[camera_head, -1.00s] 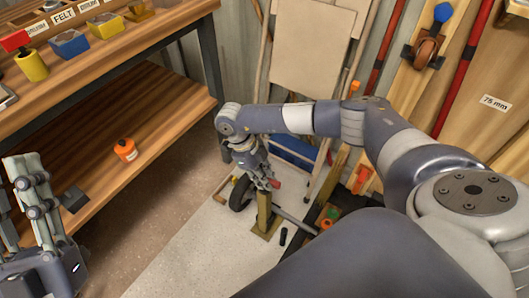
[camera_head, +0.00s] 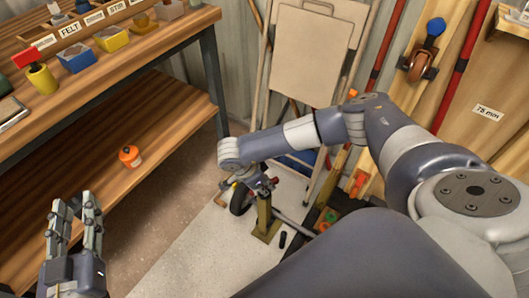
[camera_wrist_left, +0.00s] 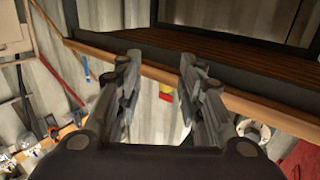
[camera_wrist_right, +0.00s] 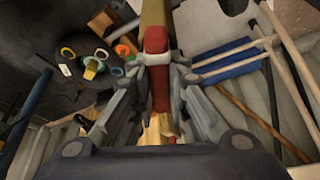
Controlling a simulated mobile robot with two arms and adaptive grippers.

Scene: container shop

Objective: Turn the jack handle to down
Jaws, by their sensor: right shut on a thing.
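The jack's olive-yellow post (camera_head: 265,214) stands upright at the edge of the pale floor. Its red grip (camera_head: 275,181) shows beside my right gripper (camera_head: 262,187), which is partly hidden under my wrist. In the right wrist view, the right fingers (camera_wrist_right: 160,75) are shut around a red handle (camera_wrist_right: 156,45), with an olive bar beyond it. The exact angle of the handle is hard to tell. My left gripper (camera_head: 76,205) is open and empty, far left of the jack; its parted fingers also show in the left wrist view (camera_wrist_left: 158,65).
Folded boards (camera_head: 305,55) lean behind. Pale floor (camera_head: 195,255) is clear in front.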

